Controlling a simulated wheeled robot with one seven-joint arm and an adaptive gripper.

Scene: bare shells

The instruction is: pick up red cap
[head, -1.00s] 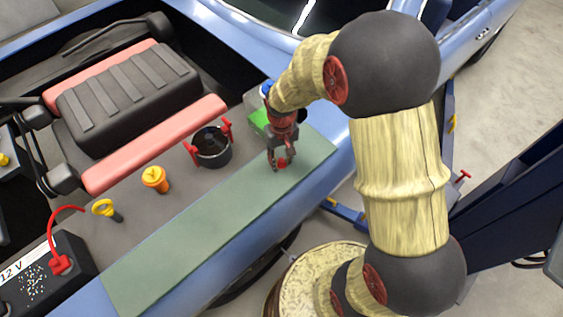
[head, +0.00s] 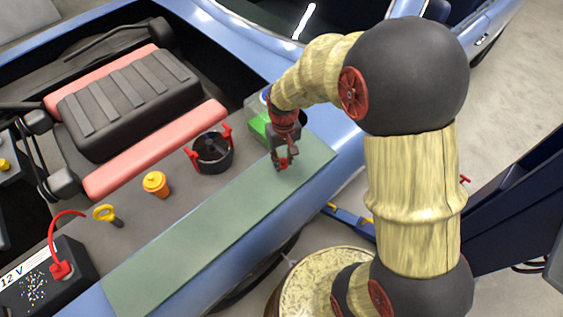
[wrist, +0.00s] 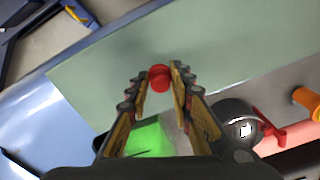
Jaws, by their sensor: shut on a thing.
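The red cap (wrist: 160,77) is a small round red piece between my fingertips in the wrist view. In the head view the red cap (head: 283,163) is a small red spot at the tip of my gripper, partly hidden by the fingers. My gripper (head: 285,160) points down over the right end of the green mat (head: 215,218). In the wrist view my gripper (wrist: 156,82) is shut on the cap, with the mat behind it. I cannot tell how far the cap is above the mat.
A clear container with green contents (head: 260,124) stands close behind my gripper. A black round part with red clamps (head: 213,150) is to its left. An orange bottle with a yellow cap (head: 156,184), a yellow-handled tool (head: 106,214) and a 12 V battery (head: 45,285) lie further left. The mat's middle is clear.

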